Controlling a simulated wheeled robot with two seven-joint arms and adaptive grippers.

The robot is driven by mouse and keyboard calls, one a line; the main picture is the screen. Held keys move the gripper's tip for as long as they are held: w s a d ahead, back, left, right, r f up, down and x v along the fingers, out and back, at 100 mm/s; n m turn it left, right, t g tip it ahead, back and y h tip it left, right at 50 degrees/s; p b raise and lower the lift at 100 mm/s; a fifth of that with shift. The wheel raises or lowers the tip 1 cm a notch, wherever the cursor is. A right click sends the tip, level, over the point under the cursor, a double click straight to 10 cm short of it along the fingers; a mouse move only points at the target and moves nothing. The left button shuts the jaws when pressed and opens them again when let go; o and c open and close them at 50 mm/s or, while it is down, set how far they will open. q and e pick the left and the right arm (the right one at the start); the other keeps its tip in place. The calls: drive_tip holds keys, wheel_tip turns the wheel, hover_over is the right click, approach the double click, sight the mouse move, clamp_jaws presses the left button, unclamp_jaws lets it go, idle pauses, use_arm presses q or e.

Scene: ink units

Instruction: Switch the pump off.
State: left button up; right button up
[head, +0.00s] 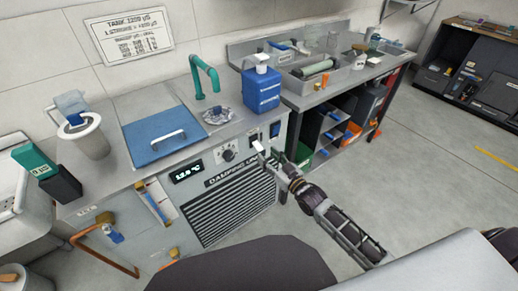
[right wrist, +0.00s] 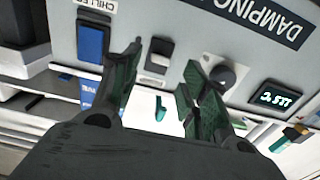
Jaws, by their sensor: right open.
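In the head view the second switch (head: 255,137) shows just above my right gripper (head: 268,155). My right gripper is open and empty, and in the right wrist view its fingers (right wrist: 165,57) stand on either side of the second switch. I cannot tell whether they touch the panel. My left gripper is not in view.
A round knob (right wrist: 222,75) and a lit display (right wrist: 279,98) sit beside the switches. Above, a blue bottle (head: 262,88), a green tap (head: 206,75) and a blue lid (head: 160,138) are on the worktop. A shelved bench (head: 330,100) stands right; floor there is clear.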

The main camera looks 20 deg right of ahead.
sight(259, 147)
drive_tip(key=shift+x, duration=1.65)
drive_tip(key=shift+b+x, duration=0.35)
drive_tip(key=shift+x, duration=0.6)
drive_tip(key=shift+w+a, duration=0.15)
drive_tip(key=shift+w, duration=0.25)
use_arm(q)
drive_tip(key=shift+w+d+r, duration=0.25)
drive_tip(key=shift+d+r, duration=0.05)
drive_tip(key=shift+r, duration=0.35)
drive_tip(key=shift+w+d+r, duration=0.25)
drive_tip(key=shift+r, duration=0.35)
use_arm(e)
drive_tip(key=shift+w+a, duration=0.1)
drive_tip(key=shift+w, duration=0.1)
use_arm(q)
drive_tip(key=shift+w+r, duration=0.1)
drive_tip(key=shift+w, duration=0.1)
use_arm(e)
drive_tip(key=shift+c, duration=0.4)
clamp_jaws()
